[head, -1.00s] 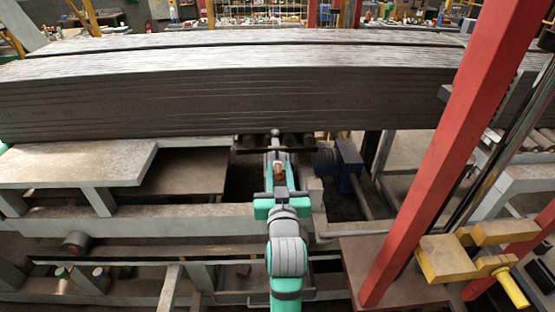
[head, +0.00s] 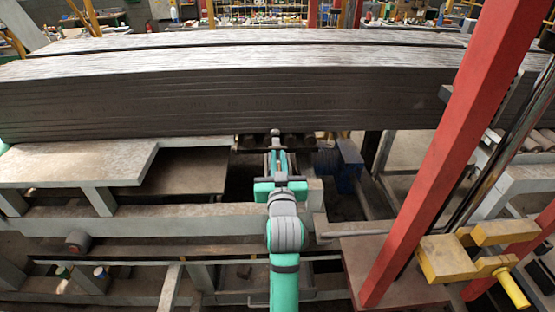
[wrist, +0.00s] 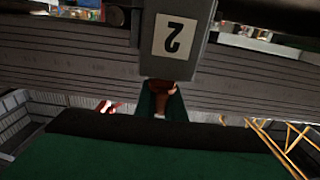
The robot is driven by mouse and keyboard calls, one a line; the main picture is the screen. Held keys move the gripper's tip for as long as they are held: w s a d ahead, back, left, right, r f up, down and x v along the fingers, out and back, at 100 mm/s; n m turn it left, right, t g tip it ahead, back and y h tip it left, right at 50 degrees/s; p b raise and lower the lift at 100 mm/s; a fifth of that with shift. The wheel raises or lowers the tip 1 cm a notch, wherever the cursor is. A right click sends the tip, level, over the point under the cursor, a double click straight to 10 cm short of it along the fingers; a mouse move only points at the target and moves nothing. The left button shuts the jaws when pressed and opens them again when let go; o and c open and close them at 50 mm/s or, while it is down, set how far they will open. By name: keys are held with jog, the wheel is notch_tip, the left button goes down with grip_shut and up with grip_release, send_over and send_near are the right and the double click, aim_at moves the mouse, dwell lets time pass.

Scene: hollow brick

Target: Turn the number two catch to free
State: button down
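A grey block with a white plate reading 2, upside down (wrist: 174,34), hangs at the top middle of the wrist view. A brown-red piece (wrist: 164,88), likely the number two catch, shows just below the block. Dark green fingers of my gripper (wrist: 162,106) lie on both sides of it; whether they press on it is not clear. In the head view my gripper (head: 279,160) points forward under the front edge of the grey stack. A small grey knob (head: 275,133) stands just beyond its tip. The catch is hidden or too small to tell there.
The long grey layered stack (head: 220,100) spans the view above my gripper. A blue machine part (head: 349,160) stands close on the right. A red post (head: 450,150) and yellow clamp (head: 447,258) are farther right. A pale bench (head: 75,163) lies left.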

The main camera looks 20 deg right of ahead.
jog(key=shift+n+y, duration=0.5)
jog(key=shift+y, duration=0.3)
jog(key=n+y, duration=0.2)
jog(key=y, duration=0.1)
jog(key=a+n+y, duration=0.1)
jog(key=y, duration=0.2)
jog(key=shift+a+n, duration=0.2)
jog(key=shift+n, duration=0.2)
jog(key=n+g+y, duration=0.1)
jog(key=n+y, duration=0.1)
jog(key=y, duration=0.1)
jog(key=a+n+y, duration=0.1)
jog(key=n+y, duration=0.1)
jog(key=y, duration=0.1)
jog(key=shift+s+a+g, duration=0.2)
jog(key=shift+g, duration=0.2)
jog(key=shift+s+a+n+g+y, duration=0.35)
jog(key=shift+n+g+y, duration=1.15)
jog(key=shift+g, duration=0.25)
jog(key=shift+s+a+n+g+y, duration=0.3)
jog(key=shift+s+n+g+y, duration=0.1)
jog(key=shift+n+g+y, duration=1.25)
jog(key=shift+s+a+n+g+y, duration=0.35)
jog(key=shift+n+g+y, duration=1)
jog(key=shift+g, duration=0.55)
jog(key=shift+a, duration=0.1)
jog(key=c, duration=1.8)
grip_release()
jog(key=shift+c, duration=0.2)
